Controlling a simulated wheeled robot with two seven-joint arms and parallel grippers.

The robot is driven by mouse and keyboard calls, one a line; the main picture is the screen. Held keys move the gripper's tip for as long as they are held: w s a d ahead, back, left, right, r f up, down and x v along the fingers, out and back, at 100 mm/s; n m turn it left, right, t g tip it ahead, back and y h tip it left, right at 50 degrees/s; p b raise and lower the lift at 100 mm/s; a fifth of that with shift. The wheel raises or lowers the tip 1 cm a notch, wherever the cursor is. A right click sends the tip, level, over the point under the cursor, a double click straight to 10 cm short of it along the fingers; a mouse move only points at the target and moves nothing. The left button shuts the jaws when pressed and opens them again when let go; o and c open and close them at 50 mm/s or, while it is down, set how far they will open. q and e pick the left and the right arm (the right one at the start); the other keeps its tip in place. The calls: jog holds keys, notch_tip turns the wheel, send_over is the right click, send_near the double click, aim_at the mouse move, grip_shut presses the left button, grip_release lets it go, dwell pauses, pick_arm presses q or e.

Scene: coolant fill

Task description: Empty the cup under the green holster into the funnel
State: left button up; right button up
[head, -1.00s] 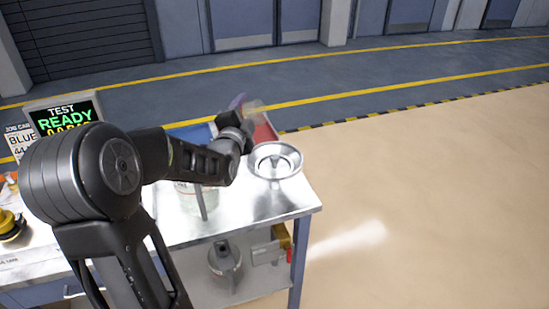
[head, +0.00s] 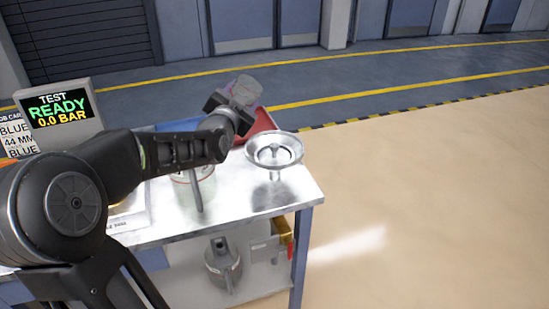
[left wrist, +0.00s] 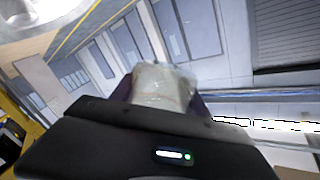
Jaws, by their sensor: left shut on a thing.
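My left gripper (head: 241,98) is shut on a clear cup (head: 246,86) and holds it in the air above the back of the table, left of and beyond the funnel. The cup looks slightly tilted, its rim up. In the left wrist view the cup (left wrist: 163,88) sits between the dark fingers; I cannot tell clearly how much is in it. The silver funnel (head: 264,157) has a wide round rim and a short stem, and stands at the table's right end, apart from the cup. No green holster shows. My right gripper is not in view.
A clear jug (head: 190,192) stands on the metal table (head: 240,215) below my forearm. A red tray (head: 263,124) and a blue tray (head: 180,126) lie at the back. A display (head: 57,112) reads READY, 0.0 BAR. A metal can (head: 222,265) is on the lower shelf.

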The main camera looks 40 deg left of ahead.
pick_arm(q)
jog(key=shift+s+a+f+n+h+b, duration=0.2)
jog(key=shift+a+n+b, duration=0.65)
jog(key=shift+b, duration=1.3)
jog(key=shift+s+a+f+n+b, duration=0.35)
jog(key=shift+n+b, duration=1)
jog(key=shift+b, duration=0.8)
jog(key=shift+s+a+f+n+h+b, duration=0.15)
jog(key=shift+a+n+b, duration=0.7)
jog(key=shift+b, duration=1.3)
jog(key=shift+s+d+r+n, duration=0.1)
jog(key=shift+d+n, duration=0.15)
